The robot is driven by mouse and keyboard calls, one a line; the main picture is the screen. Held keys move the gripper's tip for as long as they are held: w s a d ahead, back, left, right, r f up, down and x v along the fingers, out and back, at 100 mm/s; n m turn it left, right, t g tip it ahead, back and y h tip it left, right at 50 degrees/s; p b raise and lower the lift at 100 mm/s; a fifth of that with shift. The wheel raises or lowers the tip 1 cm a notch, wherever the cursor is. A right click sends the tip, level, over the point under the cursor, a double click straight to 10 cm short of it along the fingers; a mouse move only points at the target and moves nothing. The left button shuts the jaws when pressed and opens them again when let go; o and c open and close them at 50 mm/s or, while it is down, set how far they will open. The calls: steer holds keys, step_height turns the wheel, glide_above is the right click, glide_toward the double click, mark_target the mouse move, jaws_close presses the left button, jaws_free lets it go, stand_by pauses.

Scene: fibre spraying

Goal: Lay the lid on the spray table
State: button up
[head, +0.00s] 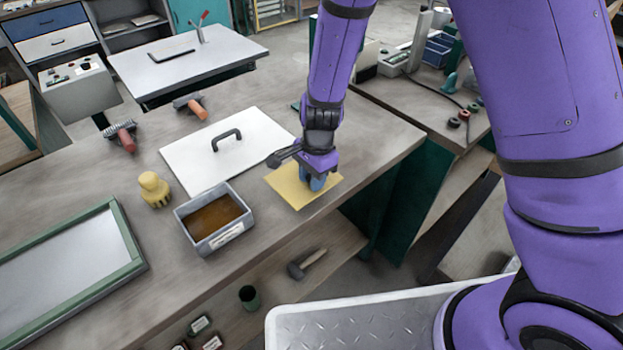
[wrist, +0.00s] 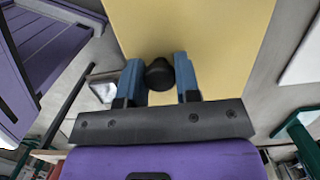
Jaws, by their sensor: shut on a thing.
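A flat yellow square plate (head: 287,190), which I take for the lid, is over the front edge area of the long grey bench. It has a black knob (wrist: 159,74) at its middle. My gripper (head: 313,183) points down on the plate. Its blue fingers are on both sides of the knob in the wrist view (wrist: 159,82), shut on it. I cannot tell whether the plate touches the bench. A pale-topped table (head: 215,62), likely the spray table, stands at the back left, with a flat dark object and a red-tipped tool on it.
A white plate with a black bar handle (head: 200,165) lies left of the gripper. A grey box of brown stuff (head: 184,218), a yellow knobbed object (head: 154,188), rollers (head: 191,103) and a green-framed panel (head: 130,245) share the bench. A side bench (head: 415,95) stands right.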

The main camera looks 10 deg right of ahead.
steer(key=shift+w+d+f, duration=0.1)
steer(key=shift+w+d, duration=0.05)
steer(key=shift+w, duration=1.2)
steer(key=shift+f, duration=1.75)
steer(key=o, duration=0.9)
steer(key=shift+f, duration=0.1)
steer(key=r, duration=0.8)
steer(key=d+r, duration=0.1)
steer(key=r, duration=0.3)
steer(key=shift+w+d+r, duration=0.1)
steer(key=shift+w, duration=0.25)
